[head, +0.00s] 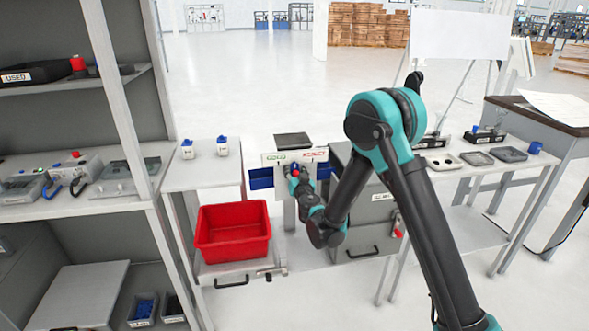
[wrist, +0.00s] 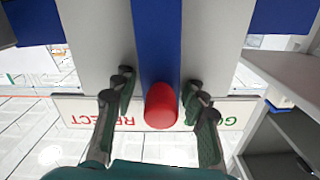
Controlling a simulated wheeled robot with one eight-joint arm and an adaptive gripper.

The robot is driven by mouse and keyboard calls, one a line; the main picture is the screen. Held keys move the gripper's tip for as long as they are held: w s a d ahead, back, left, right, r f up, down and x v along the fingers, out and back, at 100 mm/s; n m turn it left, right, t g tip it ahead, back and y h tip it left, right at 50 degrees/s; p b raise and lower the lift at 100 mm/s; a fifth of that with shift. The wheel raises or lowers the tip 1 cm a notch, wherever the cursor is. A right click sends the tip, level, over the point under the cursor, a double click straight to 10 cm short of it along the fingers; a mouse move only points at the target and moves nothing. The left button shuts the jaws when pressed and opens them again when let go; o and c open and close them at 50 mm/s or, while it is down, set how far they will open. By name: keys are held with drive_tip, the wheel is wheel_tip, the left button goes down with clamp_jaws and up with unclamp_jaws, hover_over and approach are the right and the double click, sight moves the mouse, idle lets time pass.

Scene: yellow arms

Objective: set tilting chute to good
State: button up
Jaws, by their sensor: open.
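The tilting chute stands mid-picture in the head view, with a white sign (head: 268,160) reading GOOD in green on the left and REJECT in red on the right. In the wrist view the sign (wrist: 75,110) appears upside down, GOOD on the right. A red knob (wrist: 161,108) sits between the two words, in front of a blue strip (wrist: 157,40). My gripper (wrist: 157,84) is open, with its fingers on either side of the knob and visible gaps. In the head view my gripper (head: 298,182) is at the sign and partly hides the knob.
A red tote (head: 232,232) stands in front to the left. A grey shelf (head: 75,210) rises at far left. A side table (head: 455,168) with trays is at right. Open floor lies behind.

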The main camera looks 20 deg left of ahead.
drive_tip(key=shift+c, duration=0.3)
clamp_jaws()
idle(0.4)
